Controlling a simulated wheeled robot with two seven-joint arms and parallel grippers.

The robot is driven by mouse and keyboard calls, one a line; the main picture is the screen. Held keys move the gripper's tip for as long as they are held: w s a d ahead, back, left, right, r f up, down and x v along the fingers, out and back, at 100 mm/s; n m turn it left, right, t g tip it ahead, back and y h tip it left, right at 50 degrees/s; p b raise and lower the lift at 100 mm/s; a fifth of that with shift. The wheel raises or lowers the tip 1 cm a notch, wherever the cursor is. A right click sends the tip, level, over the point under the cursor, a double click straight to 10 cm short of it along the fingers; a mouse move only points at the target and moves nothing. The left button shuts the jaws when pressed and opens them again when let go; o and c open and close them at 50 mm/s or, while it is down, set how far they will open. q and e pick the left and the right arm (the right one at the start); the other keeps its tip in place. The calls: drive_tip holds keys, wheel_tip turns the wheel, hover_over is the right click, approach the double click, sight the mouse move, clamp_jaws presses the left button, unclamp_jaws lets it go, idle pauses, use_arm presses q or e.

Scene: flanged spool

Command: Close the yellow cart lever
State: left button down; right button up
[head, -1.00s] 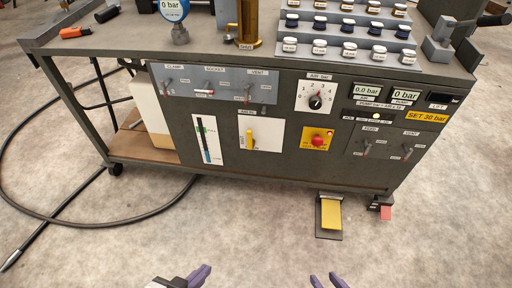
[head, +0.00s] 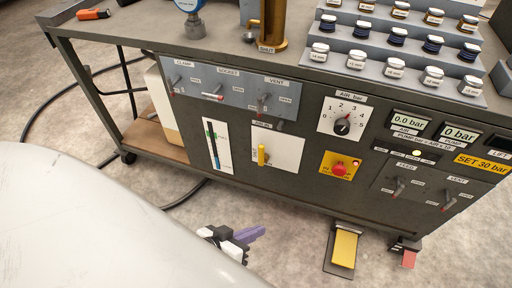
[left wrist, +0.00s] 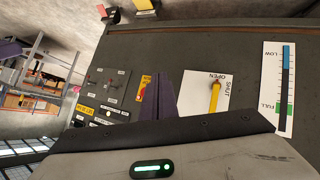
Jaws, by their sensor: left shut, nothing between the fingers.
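The yellow lever (head: 262,154) sits upright on a white plate (head: 289,152) on the cart's front panel. In the left wrist view the lever (left wrist: 214,98) shows on the same plate, with OPEN and SHUT labels beside it. My left gripper (head: 254,234) is low in front of the cart, below and apart from the lever in the head view. Its purple fingers (left wrist: 158,100) are together and empty, left of the lever in the wrist view. My right gripper is out of view.
A red button on a yellow plate (head: 340,168) is right of the lever, and a level gauge (head: 215,145) is left. Grey valve levers (head: 263,101) sit above. A yellow pedal (head: 343,248) stands on the floor at right. A hose lies behind.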

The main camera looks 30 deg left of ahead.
sight(263, 153)
use_arm(q)
drive_tip(key=w+a+f+n+t+y+b, duration=0.2)
drive_tip(key=w+a+n+t+b, duration=0.2)
drive_tip(key=w+a+n+b, duration=0.45)
drive_tip(key=w+a+f+n+t+y+b, duration=0.1)
drive_tip(key=w+a+f+n+t+b, duration=0.25)
drive_tip(key=a+n, duration=0.65)
drive_tip(key=w+d+r+m+b, duration=0.2)
drive_tip(key=w+b, duration=0.1)
drive_tip(key=w, duration=0.7)
drive_tip(key=shift+b, duration=0.4)
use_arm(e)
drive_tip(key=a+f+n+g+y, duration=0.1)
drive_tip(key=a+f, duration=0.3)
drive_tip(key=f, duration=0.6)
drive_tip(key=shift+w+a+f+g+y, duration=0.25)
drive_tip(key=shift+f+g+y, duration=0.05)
use_arm(q)
drive_tip(key=shift+r, duration=0.1)
